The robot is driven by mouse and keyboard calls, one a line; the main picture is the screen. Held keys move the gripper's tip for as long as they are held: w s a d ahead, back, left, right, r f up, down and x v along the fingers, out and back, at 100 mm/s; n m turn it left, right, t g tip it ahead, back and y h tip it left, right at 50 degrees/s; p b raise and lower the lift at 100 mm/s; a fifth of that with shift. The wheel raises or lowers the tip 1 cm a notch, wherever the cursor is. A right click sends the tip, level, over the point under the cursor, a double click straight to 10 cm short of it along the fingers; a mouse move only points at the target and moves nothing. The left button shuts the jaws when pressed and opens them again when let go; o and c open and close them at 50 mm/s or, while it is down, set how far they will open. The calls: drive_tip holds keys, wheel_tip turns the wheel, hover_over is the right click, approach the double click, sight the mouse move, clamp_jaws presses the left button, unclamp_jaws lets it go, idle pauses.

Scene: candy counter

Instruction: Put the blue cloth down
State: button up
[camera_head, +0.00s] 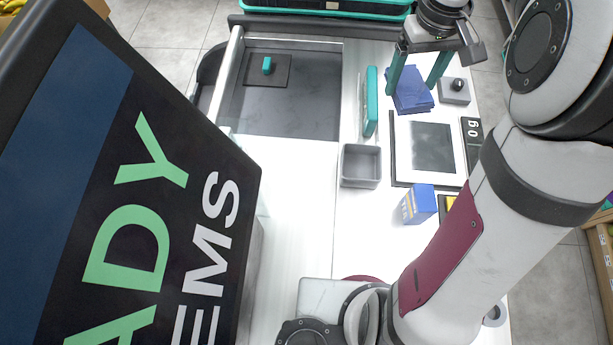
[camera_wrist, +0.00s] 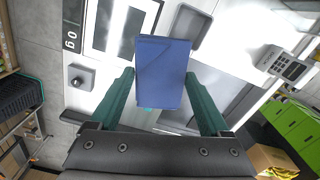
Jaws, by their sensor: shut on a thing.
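The blue cloth (camera_head: 412,98) is a folded, dark blue rectangle at the far right of the white counter in the head view. My gripper (camera_head: 411,88) reaches down from above with its two green fingers at opposite sides of the cloth, shut on it. In the wrist view the cloth (camera_wrist: 163,75) lies flat between the fingers of my gripper (camera_wrist: 160,80) and hides part of the counter behind it. I cannot tell whether the cloth's underside touches the counter.
A grey tray (camera_head: 361,167) and blue box (camera_head: 419,203) are nearer. A large sign (camera_head: 150,190) blocks the left. White counter (camera_head: 295,190) is clear mid-picture.

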drive_tip(key=shift+s+a+r, duration=1)
drive_tip(key=shift+a+r, duration=0.2)
drive_tip(key=shift+a, duration=0.05)
drive_tip(key=s+a+n, duration=0.2)
drive_tip(key=n, duration=2.2)
hover_over(306, 180)
wheel_tip(306, 180, down, 20)
drive_tip(key=shift+s+d+r, duration=0.1)
drive_tip(key=shift+d, duration=0.05)
wheel_tip(306, 180, down, 4)
drive_tip(key=shift+r, duration=0.1)
drive_tip(key=shift+f, duration=0.2)
drive_tip(key=shift+f, duration=0.1)
